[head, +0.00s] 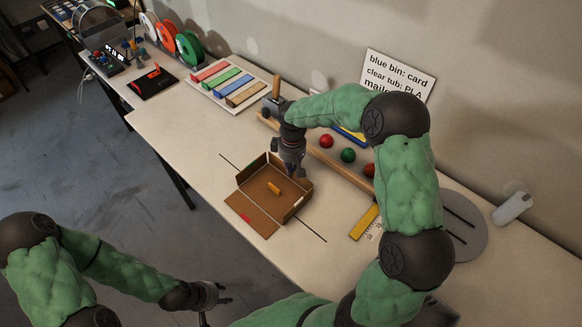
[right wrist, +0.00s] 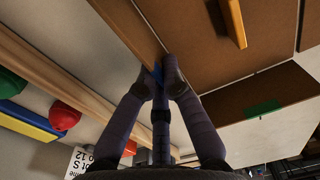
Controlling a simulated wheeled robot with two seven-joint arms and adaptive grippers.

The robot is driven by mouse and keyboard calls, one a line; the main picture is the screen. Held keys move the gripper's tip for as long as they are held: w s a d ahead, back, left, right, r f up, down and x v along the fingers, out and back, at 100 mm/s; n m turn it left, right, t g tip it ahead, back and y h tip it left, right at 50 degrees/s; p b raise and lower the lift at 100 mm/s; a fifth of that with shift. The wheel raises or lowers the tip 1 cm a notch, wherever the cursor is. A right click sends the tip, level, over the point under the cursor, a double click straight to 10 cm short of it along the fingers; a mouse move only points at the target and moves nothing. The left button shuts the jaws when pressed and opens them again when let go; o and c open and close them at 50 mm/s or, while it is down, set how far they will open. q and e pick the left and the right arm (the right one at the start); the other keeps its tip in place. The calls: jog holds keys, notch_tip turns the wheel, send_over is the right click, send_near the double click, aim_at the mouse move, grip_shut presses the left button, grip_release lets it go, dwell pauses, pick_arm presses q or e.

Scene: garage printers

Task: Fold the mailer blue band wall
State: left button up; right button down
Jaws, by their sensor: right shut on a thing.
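The brown cardboard mailer (head: 262,187) lies open on the table, with a small orange piece (head: 274,188) inside; the piece also shows in the right wrist view (right wrist: 233,22). Its front-left flap with a red mark (head: 246,217) lies flat outward. A green mark (right wrist: 262,108) shows on another wall. My right gripper (head: 291,172) is at the mailer's back-right wall. In the right wrist view its fingers (right wrist: 161,80) are shut on the blue band wall; a bit of blue (right wrist: 157,73) shows between them. My left gripper (head: 218,296) is empty with fingers spread, away from the mailer.
A wooden rail (head: 338,170) runs behind the mailer, with red and green balls (head: 348,155) beyond it. A yellow ruler (head: 364,222) and a round grey plate (head: 465,228) lie to the right.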

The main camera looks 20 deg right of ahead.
aim_at(291, 179)
jog(key=p, duration=0.1)
jog(key=d+y+p, duration=0.1)
jog(key=shift+w+r+g+p, duration=0.1)
jog(key=shift+w+g+p, duration=0.1)
jog(key=shift+g+p, duration=0.15)
jog(key=shift+w+d+y+p, duration=0.1)
jog(key=shift+d+y+p, duration=0.2)
jog(key=shift+y+p, duration=0.45)
jog(key=shift+w+d+f+g+y, duration=0.15)
jog(key=shift+d+f+g+y, duration=0.25)
jog(key=shift+y, duration=0.35)
jog(key=shift+w+d+f+g+y, duration=0.15)
jog(key=shift+f+g+y, duration=0.1)
jog(key=shift+y, duration=0.25)
jog(key=shift+d+f+g+y, duration=0.1)
jog(key=shift+g+y, duration=0.1)
jog(key=shift+y, duration=0.3)
jog(key=c, duration=1.4)
grip_release()
jog(key=shift+o, duration=0.2)
